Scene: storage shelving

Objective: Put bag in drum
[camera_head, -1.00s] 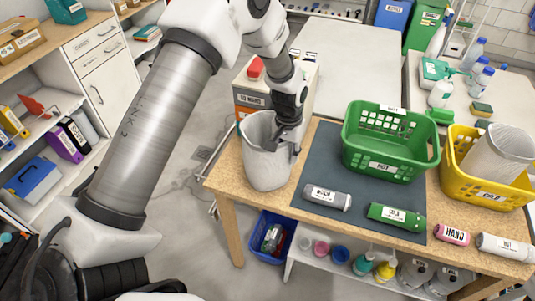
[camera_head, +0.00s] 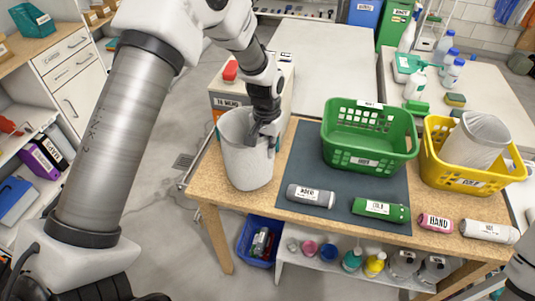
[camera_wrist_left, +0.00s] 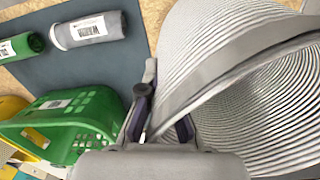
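A similar pale bag (camera_head: 477,138) lies tilted in the yellow basket. I cannot identify a drum in these views. My right gripper is out of view.
A blue crate (camera_head: 243,240) is below the table.

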